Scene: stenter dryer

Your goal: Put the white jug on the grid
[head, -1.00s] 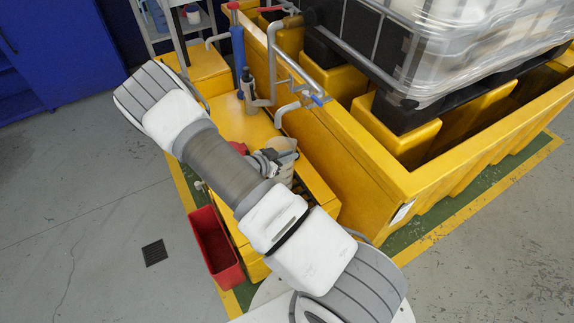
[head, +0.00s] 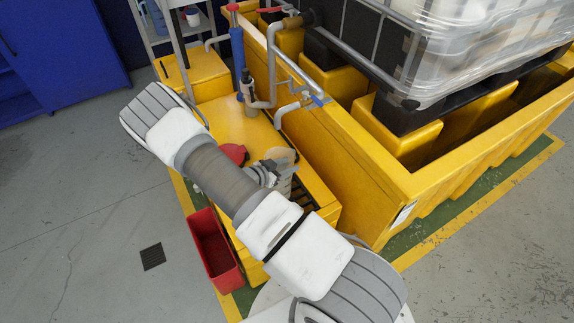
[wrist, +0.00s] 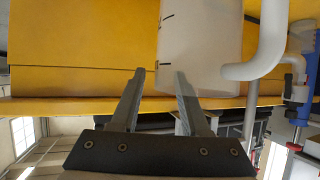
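The white jug (head: 284,164) is pale and translucent. In the head view it stands at the near end of the yellow unit, partly hidden by my arm. In the wrist view the jug (wrist: 203,45) fills the top centre, with dark marks on its side. My gripper (wrist: 159,72) is open, its two fingers apart and pointing at the jug. The right finger overlaps the jug's lower part, and the left finger is just outside its left edge. In the head view my gripper (head: 263,172) is beside the jug, mostly hidden. The dark slatted grid (head: 303,194) shows partly beside the jug.
A red round object (head: 233,153) lies on the yellow top. Grey pipes (head: 288,70) and a blue post (head: 238,50) stand behind. A red bin (head: 213,250) sits at the left. The large yellow bund (head: 350,160) walls the right side.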

